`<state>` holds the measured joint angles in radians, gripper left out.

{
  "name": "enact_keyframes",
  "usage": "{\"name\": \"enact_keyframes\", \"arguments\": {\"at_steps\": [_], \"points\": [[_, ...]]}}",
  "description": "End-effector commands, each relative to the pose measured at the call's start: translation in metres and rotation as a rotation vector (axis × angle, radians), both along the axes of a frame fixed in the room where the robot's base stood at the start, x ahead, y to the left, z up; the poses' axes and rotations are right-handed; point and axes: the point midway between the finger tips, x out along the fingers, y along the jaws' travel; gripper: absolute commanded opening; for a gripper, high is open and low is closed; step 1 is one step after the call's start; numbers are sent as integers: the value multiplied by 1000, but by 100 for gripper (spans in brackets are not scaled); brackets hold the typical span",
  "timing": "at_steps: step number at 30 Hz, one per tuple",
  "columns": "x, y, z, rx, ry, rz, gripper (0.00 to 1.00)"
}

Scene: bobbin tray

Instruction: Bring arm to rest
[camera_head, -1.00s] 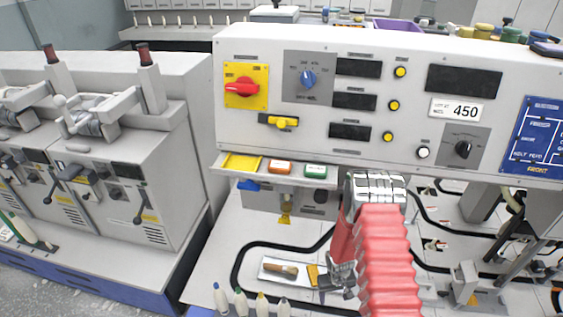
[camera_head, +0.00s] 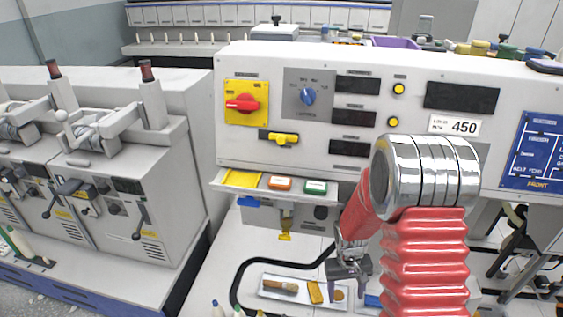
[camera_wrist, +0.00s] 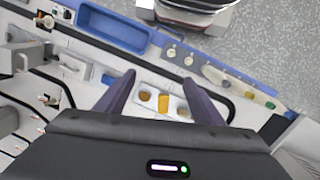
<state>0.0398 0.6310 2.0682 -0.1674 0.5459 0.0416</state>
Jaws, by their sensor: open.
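My gripper (camera_head: 348,296) is open and empty, with its fingers pointing down over the bench in the head view. It appears just right of a shallow tray (camera_head: 264,293). My arm's red sleeve and silver joint hide part of the panel and bench.
The control panel (camera_head: 230,147) stands behind my arm, with a shelf (camera_head: 220,184) of coloured items below. A machine bank (camera_head: 105,215) stands left. The wrist view shows a blue bin (camera_wrist: 115,30) and several cones along the bench edge. Black track curves around the tray.

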Motion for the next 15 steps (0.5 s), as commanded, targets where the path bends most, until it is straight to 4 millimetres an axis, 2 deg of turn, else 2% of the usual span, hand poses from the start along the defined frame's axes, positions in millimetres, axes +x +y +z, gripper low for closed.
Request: {"name": "enact_keyframes", "arguments": {"at_steps": [3, 15], "points": [[-6, 2, 26, 1, -7, -7, 62], [-33, 8, 101, 11, -31, -30, 62]]}}
